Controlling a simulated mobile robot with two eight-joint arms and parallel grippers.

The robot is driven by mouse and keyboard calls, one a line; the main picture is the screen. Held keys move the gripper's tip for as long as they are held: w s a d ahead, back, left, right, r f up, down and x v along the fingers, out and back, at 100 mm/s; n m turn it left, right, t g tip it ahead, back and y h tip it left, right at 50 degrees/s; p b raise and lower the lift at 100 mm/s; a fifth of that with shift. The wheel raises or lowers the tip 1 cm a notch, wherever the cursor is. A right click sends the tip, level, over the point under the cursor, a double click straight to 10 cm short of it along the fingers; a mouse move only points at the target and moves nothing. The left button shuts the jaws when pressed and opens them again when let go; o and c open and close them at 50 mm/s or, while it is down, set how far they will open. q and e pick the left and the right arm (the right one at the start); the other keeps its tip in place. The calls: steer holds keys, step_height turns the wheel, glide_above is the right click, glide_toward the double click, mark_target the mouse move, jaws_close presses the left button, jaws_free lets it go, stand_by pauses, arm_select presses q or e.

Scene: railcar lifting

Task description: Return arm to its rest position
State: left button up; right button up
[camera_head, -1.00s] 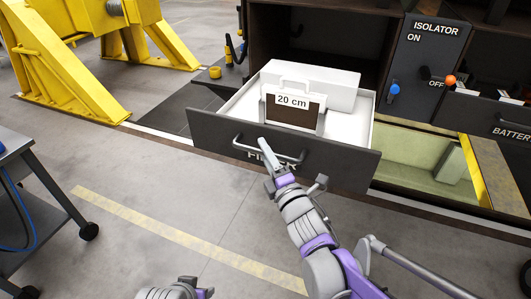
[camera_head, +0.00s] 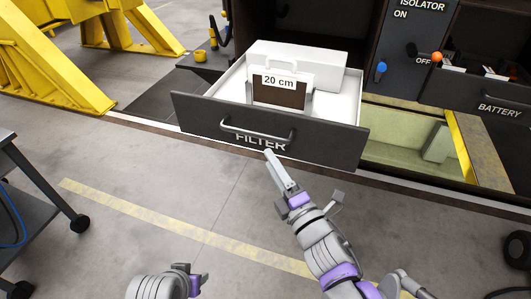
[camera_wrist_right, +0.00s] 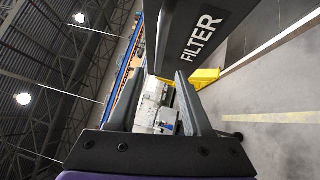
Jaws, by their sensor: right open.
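My right gripper (camera_head: 272,162) is in front of the open filter drawer (camera_head: 190,117), just below its handle (camera_head: 255,137). It is apart from the handle and holds nothing. In the right wrist view its two fingers (camera_wrist_right: 155,88) are spread with empty space between them, and the drawer front with the FILTER label (camera_wrist_right: 203,38) is close by at the upper right. My left gripper (camera_head: 195,280) shows at the bottom edge of the head view, away from the drawer. Its jaws are too unclear to judge.
The drawer holds a white box (camera_head: 318,65) and a brown-fronted piece with a "20 cm" tag (camera_head: 280,81). An open green-lined bay (camera_head: 400,140) lies right of it. A grey cart (camera_head: 45,190) stands at left, a yellow stand (camera_head: 45,65) behind. The floor between is clear.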

steer(key=shift+s+d, duration=0.1)
steer(key=shift+s, duration=0.15)
steer(key=shift+f, duration=0.1)
steer(key=s+d+f+m+g+h, duration=0.2)
steer(key=d+f+m+h, duration=0.35)
steer(key=d+m, duration=0.2)
steer(key=s+d+f+m+g+h, duration=0.2)
steer(key=d+f+m+g+h, duration=0.15)
steer(key=d+f+m, duration=0.35)
steer(key=s+d+f+m+g, duration=0.1)
steer(key=s+f+m+g, duration=0.5)
steer(key=s+m, duration=0.4)
steer(key=s+f, duration=0.1)
steer(key=s, duration=0.2)
steer(key=shift+d+f, duration=0.3)
steer(key=shift+d, duration=0.05)
